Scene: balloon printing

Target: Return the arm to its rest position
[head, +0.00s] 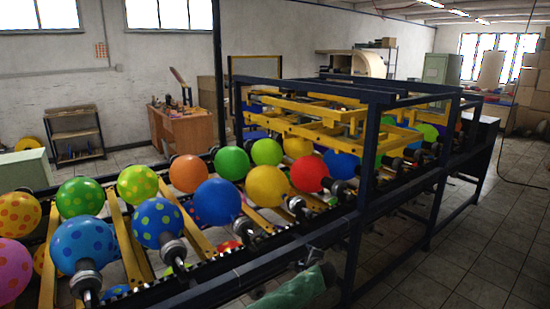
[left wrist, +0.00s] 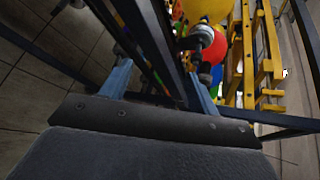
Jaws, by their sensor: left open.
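My left arm comes in at the bottom middle of the head view, low beside the near side of the balloon conveyor (head: 285,240). My left gripper (head: 322,270) is at its end, close to the dark blue frame, and small and dark there. In the left wrist view my left gripper (left wrist: 160,78) has its two blue-grey fingers spread apart, with no object held. The dark rail shows between and beyond the fingers; I cannot tell whether they touch it. My right arm and gripper are not in view.
Printed balloons, such as a dotted blue one (head: 84,245), and plain ones, such as a red one (head: 309,173), sit on the conveyor. A dark blue frame (head: 368,150) with yellow bars (head: 330,105) stands over it. Tiled floor (head: 480,245) is clear at the right.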

